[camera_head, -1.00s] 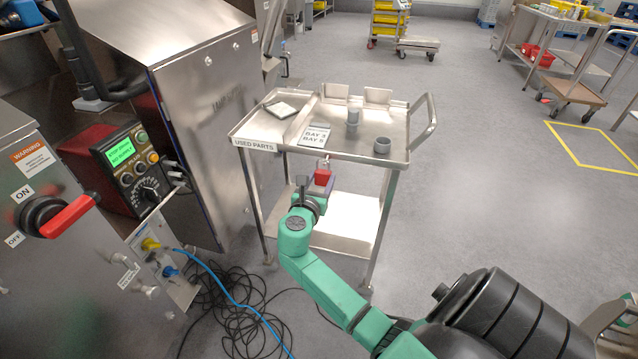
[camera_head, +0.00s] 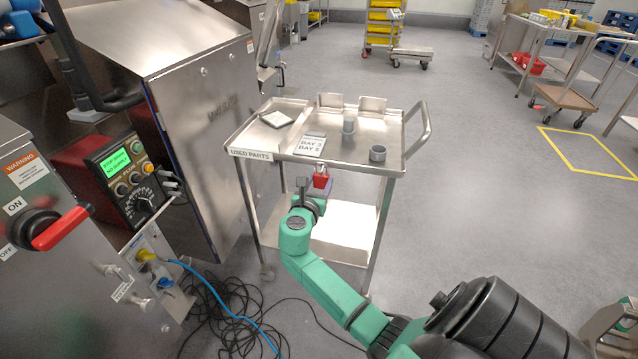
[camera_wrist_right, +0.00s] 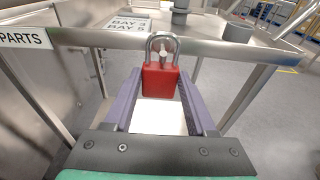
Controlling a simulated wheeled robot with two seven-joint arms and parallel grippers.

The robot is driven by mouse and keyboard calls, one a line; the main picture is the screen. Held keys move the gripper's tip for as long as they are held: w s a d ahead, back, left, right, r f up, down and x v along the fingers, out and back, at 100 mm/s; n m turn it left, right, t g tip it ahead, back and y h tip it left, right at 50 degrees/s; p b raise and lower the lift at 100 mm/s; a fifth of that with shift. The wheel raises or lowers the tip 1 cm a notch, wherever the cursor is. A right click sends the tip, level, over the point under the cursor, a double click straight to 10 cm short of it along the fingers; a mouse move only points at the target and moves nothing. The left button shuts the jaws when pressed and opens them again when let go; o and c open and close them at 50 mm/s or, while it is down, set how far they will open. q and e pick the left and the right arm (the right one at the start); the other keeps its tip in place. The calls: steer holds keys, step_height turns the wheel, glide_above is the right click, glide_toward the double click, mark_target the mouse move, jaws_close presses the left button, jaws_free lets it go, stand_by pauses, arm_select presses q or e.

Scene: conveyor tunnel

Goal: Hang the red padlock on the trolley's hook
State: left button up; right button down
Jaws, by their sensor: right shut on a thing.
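The red padlock (camera_head: 321,182) is at the front edge of the trolley (camera_head: 340,163), just below its top tray. In the right wrist view the padlock (camera_wrist_right: 160,81) is upright with its silver shackle up, in front of the trolley's front rail. A small metal peg, which looks like the hook (camera_wrist_right: 163,56), shows within the shackle's opening. I cannot tell whether the shackle rests on it. My right gripper (camera_head: 313,192) is shut on the padlock, its two purple-grey fingers (camera_wrist_right: 157,95) on either side of the red body. My left gripper is not in view.
The tray holds a sign (camera_head: 310,144), a flat plate (camera_head: 276,119) and grey cylinders, one of them (camera_head: 377,153) near the front right. A steel machine (camera_head: 200,110) stands close on the left. Black cables (camera_head: 235,320) lie on the floor. Floor to the right is open.

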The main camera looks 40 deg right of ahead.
steer(key=shift+f+b, duration=0.35)
steer(key=shift+f, duration=0.4)
steer(key=shift+c, duration=0.7)
jaws_free()
steer(key=p+v, duration=0.1)
steer(key=v, duration=1.3)
steer(key=shift+s+a, duration=0.2)
steer(key=shift+a, duration=0.05)
